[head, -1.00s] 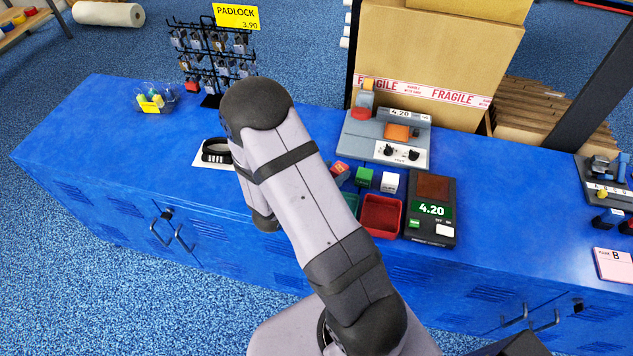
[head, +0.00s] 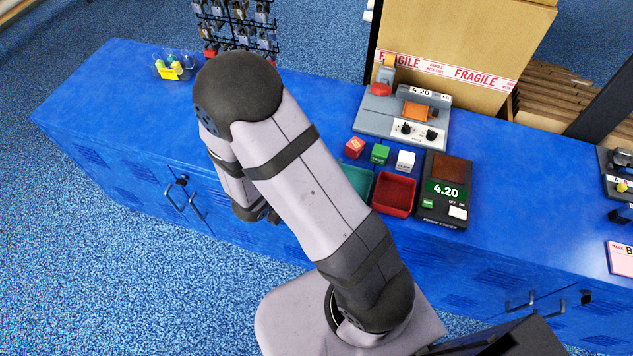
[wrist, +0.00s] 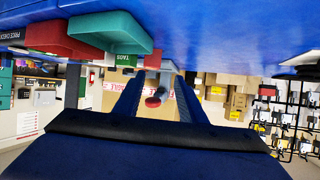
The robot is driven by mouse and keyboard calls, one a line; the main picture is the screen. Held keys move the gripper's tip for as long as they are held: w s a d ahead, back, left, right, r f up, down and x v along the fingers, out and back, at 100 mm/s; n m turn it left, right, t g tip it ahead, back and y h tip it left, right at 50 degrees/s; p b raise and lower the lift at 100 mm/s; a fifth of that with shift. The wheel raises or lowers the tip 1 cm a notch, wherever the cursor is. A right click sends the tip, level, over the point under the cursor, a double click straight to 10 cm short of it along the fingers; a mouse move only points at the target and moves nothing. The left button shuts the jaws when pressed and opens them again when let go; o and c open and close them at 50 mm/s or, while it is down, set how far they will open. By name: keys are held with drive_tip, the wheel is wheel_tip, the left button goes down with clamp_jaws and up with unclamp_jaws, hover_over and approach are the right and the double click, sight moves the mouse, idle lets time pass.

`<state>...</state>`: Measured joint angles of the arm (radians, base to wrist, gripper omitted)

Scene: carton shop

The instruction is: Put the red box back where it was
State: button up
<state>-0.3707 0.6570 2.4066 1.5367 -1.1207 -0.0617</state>
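A small red box (head: 354,147) stands on the blue counter, left of a green box (head: 380,154) and a white box (head: 405,160). A red open tray (head: 393,194) lies in front of them, beside a teal tray (head: 357,181) partly hidden by my arm.
A grey machine (head: 375,122) and a price display (head: 446,190) stand behind and right of the trays. A tall carton (head: 450,40) stands behind. A padlock rack (head: 238,25) and clear bin (head: 172,68) are at the left.

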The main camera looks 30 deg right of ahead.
drive_tip(key=w+a+y, duration=0.1)
drive_tip(key=a+y, duration=0.1)
drive_tip(key=w+a+f+n+t+y, duration=0.1)
drive_tip(key=w+a, duration=0.1)
drive_tip(key=w+a+n+y, duration=0.1)
drive_tip(key=w+a+y, duration=0.1)
drive_tip(key=shift+f+t+y, duration=0.25)
drive_tip(key=shift+t+y, duration=0.05)
drive_tip(key=shift+t, duration=0.1)
drive_tip(key=a+n+y, duration=0.1)
drive_tip(key=a, duration=0.1)
drive_tip(key=a+n+y, duration=0.1)
drive_tip(key=a, duration=0.1)
drive_tip(key=a+n+y, duration=0.1)
drive_tip(key=a+y, duration=0.1)
drive_tip(key=shift+w+r, duration=0.35)
drive_tip(key=shift+s+a+r+n+g+y, duration=0.2)
drive_tip(key=shift+s+a+n+y, duration=0.25)
drive_tip(key=shift+a, duration=0.2)
drive_tip(key=shift+s+a+r+n+g+y, duration=0.2)
drive_tip(key=shift+s+a+n+y, duration=0.2)
drive_tip(key=shift+a, duration=0.2)
drive_tip(key=s+d+r+n+g, duration=0.2)
drive_tip(key=s+n+g, duration=0.1)
drive_tip(key=s, duration=0.5)
drive_tip(key=s+d+r+n+g, duration=0.1)
drive_tip(key=s+n+g, duration=0.2)
drive_tip(key=s, duration=0.5)
drive_tip(key=shift+s+d+r, duration=0.35)
drive_tip(key=shift+d, duration=0.05)
